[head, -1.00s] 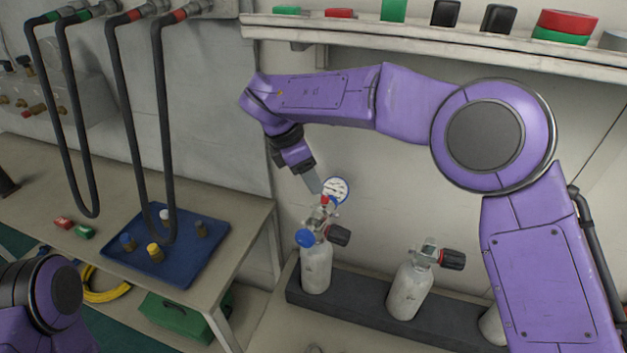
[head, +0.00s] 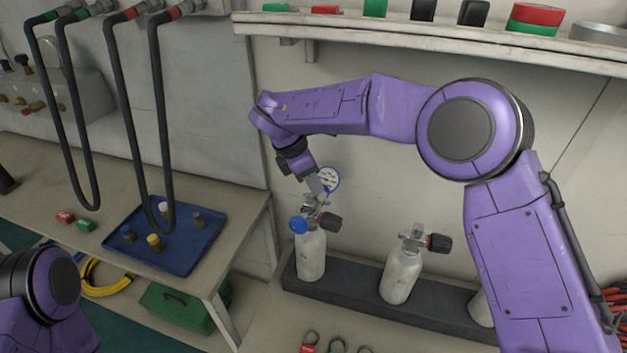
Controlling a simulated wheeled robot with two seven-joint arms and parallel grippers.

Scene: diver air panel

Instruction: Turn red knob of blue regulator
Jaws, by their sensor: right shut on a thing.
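The blue regulator (head: 299,225) sits on top of the left white cylinder (head: 311,260), with a blue cap in front and a blue-rimmed white gauge (head: 329,179) behind. My right gripper (head: 316,194) reaches down onto the top of the regulator. It is shut on the red knob, which its fingers mostly hide. A black handwheel (head: 330,222) with a reddish end sticks out to the right of the valve. My left arm shows at the lower left, but its gripper is out of view.
A second white cylinder (head: 402,276) with a black handwheel stands to the right in the dark rack (head: 354,301). A shelf (head: 400,35) with coloured blocks runs above my right arm. A table with a blue tray (head: 182,257) is at the left, under hanging black hoses (head: 165,130).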

